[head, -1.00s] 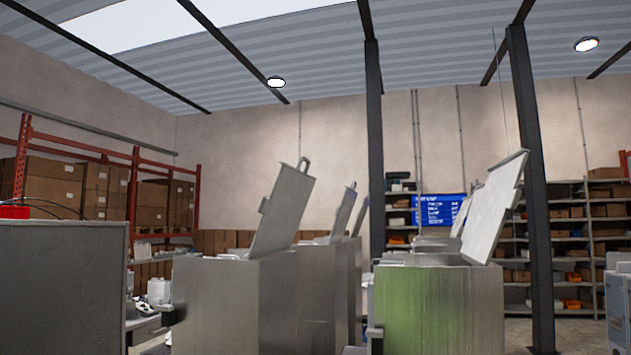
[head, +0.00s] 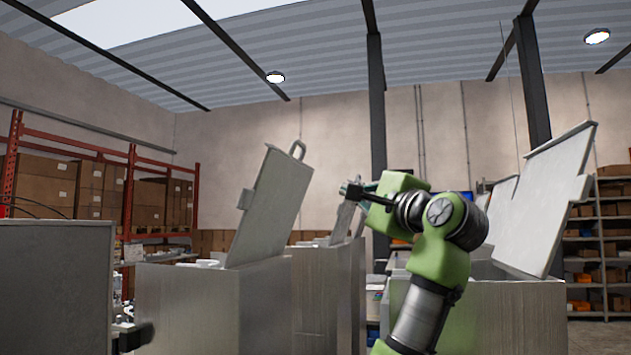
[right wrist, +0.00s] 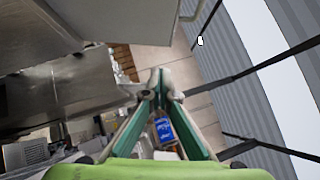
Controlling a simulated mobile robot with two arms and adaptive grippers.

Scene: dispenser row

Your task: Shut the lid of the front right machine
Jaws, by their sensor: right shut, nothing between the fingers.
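The front right machine (head: 520,312) is a brushed metal box at the right of the head view, partly hidden behind my right arm. Its pale grey lid (head: 555,200) stands open and leans back to the right. My right gripper (head: 347,190) is raised to the left of that lid and apart from it, pointing left. In the right wrist view its green-lined fingers (right wrist: 158,82) meet at the tips with nothing between them.
The front left machine (head: 215,310) has its lid (head: 272,205) open. Another open machine (head: 325,280) stands behind it, near my right gripper in the picture. A dark grey box (head: 55,285) is at far left. Shelves (head: 590,250) stand behind at right.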

